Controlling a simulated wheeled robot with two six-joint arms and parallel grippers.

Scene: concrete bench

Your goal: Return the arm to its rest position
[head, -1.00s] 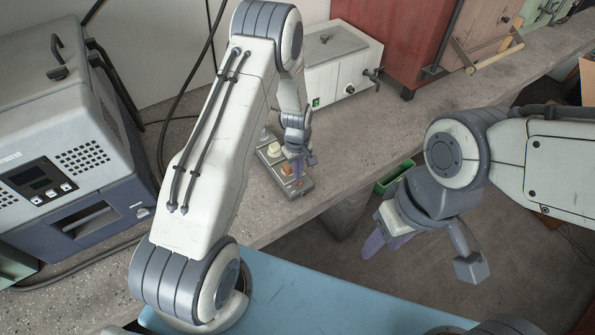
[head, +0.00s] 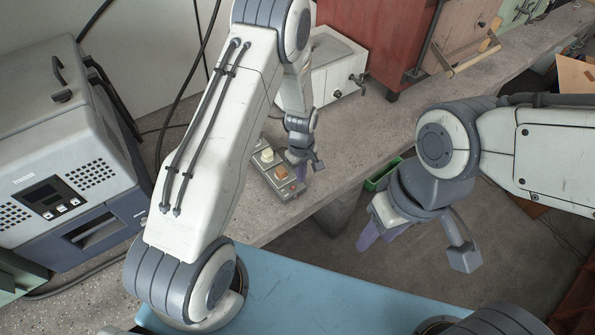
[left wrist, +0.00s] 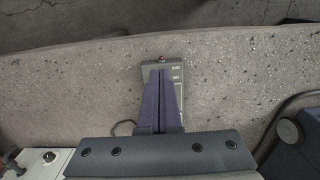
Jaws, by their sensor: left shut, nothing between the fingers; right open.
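My left arm (head: 205,150) reaches from the lower left over the concrete bench (head: 335,130). My left gripper (head: 300,172) is shut and empty, with purple fingers. It is at the far right edge of a grey switch box (head: 287,195) with a cream button and an orange-brown button. In the left wrist view the shut fingers (left wrist: 161,80) lie across the picture of the box (left wrist: 163,66) and hide most of it. Whether they touch it I cannot tell. My right gripper (head: 368,238) is open and empty, hanging over the floor beyond the bench edge.
A grey-blue machine (head: 65,160) with a display stands at the left. A white box (head: 335,72) with a tap and a red cabinet (head: 375,40) stand behind the left gripper. A green bin (head: 382,176) is below the bench edge. Cables lie on the bench.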

